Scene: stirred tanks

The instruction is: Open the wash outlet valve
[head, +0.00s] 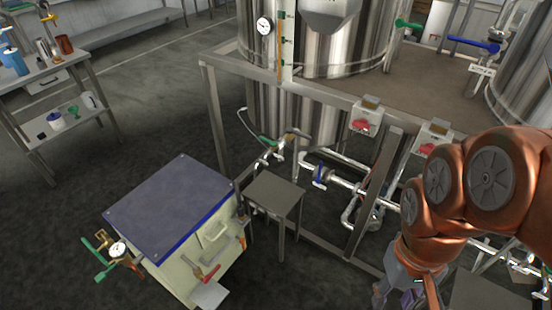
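Several valves are in view, and no readable label tells which one is the wash outlet valve. A green-handled valve (267,141) sits on the pipes below the steel tank (318,45). A blue-handled valve (319,176) is on the pipe to its right. Higher up are a green lever (408,24) beside the tank and a long blue lever (474,45) near the right tank. My copper arm reaches in from the right. My gripper (408,292) is low at the bottom edge, partly cut off and apart from these valves. Its finger opening is not clear.
A pale box with a dark lid (172,207) stands front left, with valves on its sides. A small grey stool (273,193) stands before the pipes. A steel frame (300,92) surrounds the tank. Two red-button boxes (364,122) hang on it.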

